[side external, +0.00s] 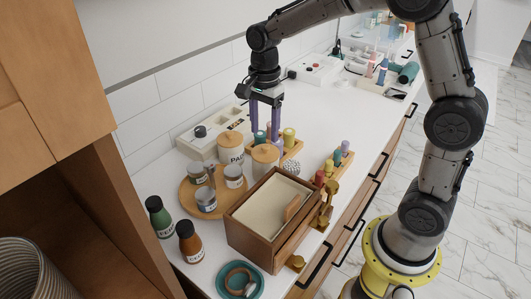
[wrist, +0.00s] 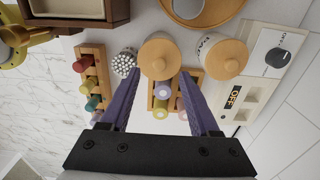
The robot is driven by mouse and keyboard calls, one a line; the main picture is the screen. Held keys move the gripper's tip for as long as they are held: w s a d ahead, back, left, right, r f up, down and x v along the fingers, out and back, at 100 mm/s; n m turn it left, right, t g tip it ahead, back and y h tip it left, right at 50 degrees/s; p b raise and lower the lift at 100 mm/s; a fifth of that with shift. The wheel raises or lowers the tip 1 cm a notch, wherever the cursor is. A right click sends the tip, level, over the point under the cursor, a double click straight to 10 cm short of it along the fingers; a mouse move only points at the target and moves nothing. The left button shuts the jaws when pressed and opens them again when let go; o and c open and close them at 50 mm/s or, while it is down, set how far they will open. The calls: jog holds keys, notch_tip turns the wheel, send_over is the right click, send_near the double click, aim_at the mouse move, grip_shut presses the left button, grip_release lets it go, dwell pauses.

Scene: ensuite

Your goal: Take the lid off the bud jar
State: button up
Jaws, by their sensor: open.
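Two white jars with round wooden lids stand side by side on the counter. The nearer jar (side external: 265,159), which seems to be the bud jar, has its lid on; that lid (wrist: 159,55) lies just beyond my fingertips in the wrist view. The other jar (side external: 231,149), with a label starting "PA", is also lidded, and its lid (wrist: 222,56) is right of my fingers in the wrist view. My gripper (side external: 265,128) points down, open and empty, with its purple fingers apart above and behind the jars. It also shows in the wrist view (wrist: 157,76).
A wooden box (side external: 247,232) stands in front of the jars. A round wooden tray (side external: 190,203) with small jars is at left. A dotted white holder (wrist: 124,64) stands close beside the nearer jar.

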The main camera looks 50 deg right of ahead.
aim_at(266, 146)
notch_tip(266, 146, down, 5)
jog(key=shift+d+r, duration=0.1)
jog(key=shift+d, duration=0.05)
grip_shut()
dwell(0.4)
